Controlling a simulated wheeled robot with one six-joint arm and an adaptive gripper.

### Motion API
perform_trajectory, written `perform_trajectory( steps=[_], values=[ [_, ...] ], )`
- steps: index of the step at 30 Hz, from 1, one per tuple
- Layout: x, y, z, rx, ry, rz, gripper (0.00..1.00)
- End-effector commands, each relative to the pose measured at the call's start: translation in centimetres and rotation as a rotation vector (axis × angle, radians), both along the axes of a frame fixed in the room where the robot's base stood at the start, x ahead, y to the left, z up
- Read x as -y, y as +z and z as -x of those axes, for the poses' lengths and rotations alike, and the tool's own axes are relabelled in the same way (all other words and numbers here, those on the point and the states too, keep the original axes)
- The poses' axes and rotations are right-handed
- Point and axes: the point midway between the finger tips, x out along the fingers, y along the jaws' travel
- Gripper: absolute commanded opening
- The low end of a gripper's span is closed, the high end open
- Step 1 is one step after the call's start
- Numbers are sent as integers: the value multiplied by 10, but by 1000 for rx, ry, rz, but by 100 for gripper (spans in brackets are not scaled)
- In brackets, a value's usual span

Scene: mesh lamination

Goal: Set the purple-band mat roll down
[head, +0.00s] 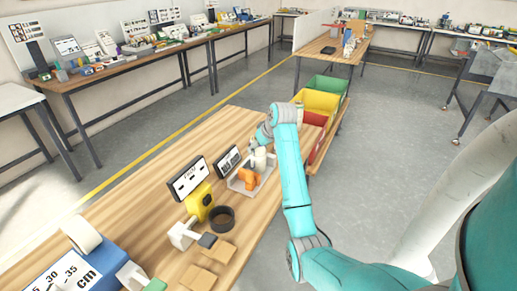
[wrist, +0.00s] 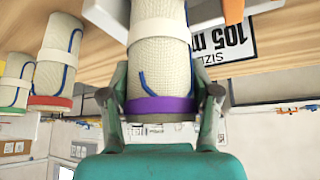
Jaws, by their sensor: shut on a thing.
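The purple-band mat roll is a cream woven cylinder (wrist: 160,60) with a purple band (wrist: 160,105) near its lower end in the wrist view and a blue cord along its side. My gripper (wrist: 162,98) is shut on it, one finger on each side near the purple band. A white strap crosses the roll higher up in the picture. Its far end runs out of the wrist view, so I cannot tell whether it touches anything. In the head view my gripper is over the far part of the wooden table (head: 150,190), largely hidden by my arm.
Other rolls stand at the left of the wrist view, one with a red band (wrist: 50,102) and one with a green band (wrist: 12,108). A white tray (head: 240,187) holds an orange part (head: 247,176). Size signs (head: 188,177), a yellow block (head: 200,201) and a dark ring (head: 221,217) are nearby.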

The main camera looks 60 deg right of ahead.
Motion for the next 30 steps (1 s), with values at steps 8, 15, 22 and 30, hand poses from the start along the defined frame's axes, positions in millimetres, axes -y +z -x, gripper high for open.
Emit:
perform_trajectory(
  steps=[8,15,22,30],
  values=[
    [0,-7,0,2,-1,2,17],
    [0,-10,0,1,-1,1,81],
    [0,-9,0,1,-1,1,86],
    [-1,0,4,2,-1,2,86]
  ],
)
